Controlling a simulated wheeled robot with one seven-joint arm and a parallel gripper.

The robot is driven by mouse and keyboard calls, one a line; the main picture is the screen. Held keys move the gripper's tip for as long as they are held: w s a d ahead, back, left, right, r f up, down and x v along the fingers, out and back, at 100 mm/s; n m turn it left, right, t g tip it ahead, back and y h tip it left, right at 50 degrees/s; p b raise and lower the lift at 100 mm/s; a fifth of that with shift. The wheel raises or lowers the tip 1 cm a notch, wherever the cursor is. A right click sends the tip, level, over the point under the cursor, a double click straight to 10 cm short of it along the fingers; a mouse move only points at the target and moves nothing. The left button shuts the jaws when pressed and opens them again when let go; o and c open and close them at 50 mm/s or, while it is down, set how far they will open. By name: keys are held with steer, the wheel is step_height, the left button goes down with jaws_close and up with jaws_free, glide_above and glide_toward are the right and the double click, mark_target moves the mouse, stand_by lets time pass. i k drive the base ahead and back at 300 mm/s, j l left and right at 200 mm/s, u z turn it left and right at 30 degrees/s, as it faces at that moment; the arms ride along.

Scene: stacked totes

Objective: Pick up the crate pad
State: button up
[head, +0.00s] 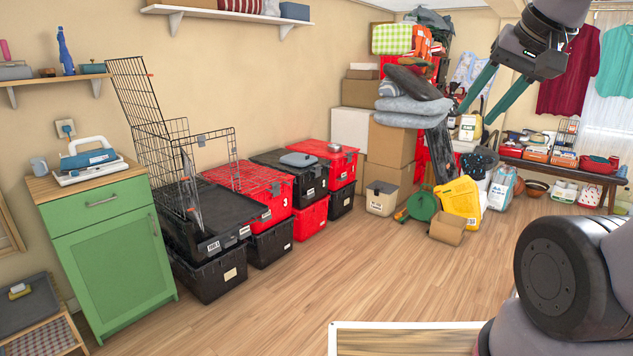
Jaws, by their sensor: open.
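I cannot tell for sure which thing is the crate pad. A folding wire crate (150,130) stands on black totes at the left, with a flat dark base (222,212) at its bottom. Soft grey folded pads (412,112) lie stacked on cardboard boxes at the back, with a dark cushion (412,84) leaning on them. My gripper (473,118) hangs at the upper right with its two teal fingers spread and nothing between them. In the picture it shows just right of the grey pads, well away from the wire crate.
Stacked red totes (272,192) and black totes (270,246) line the left wall beside a green cabinet (112,245). A yellow container (460,200) and an open cardboard box (447,230) stand before the back pile. A low bench (570,172) is at right. The middle wooden floor is clear.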

mark_target(295, 160)
steer(key=i+u, duration=0.2)
steer(key=i, duration=2.25)
steer(key=i+l+u, duration=0.1)
steer(key=i+u, duration=0.15)
steer(key=i, duration=0.3)
steer(key=i+l+u, duration=0.2)
steer(key=i, duration=0.35)
steer(key=i+l+u, duration=0.25)
steer(key=i, duration=0.3)
steer(key=i+l+u, duration=0.2)
steer(key=i+l, duration=0.2)
steer(key=i, duration=0.1)
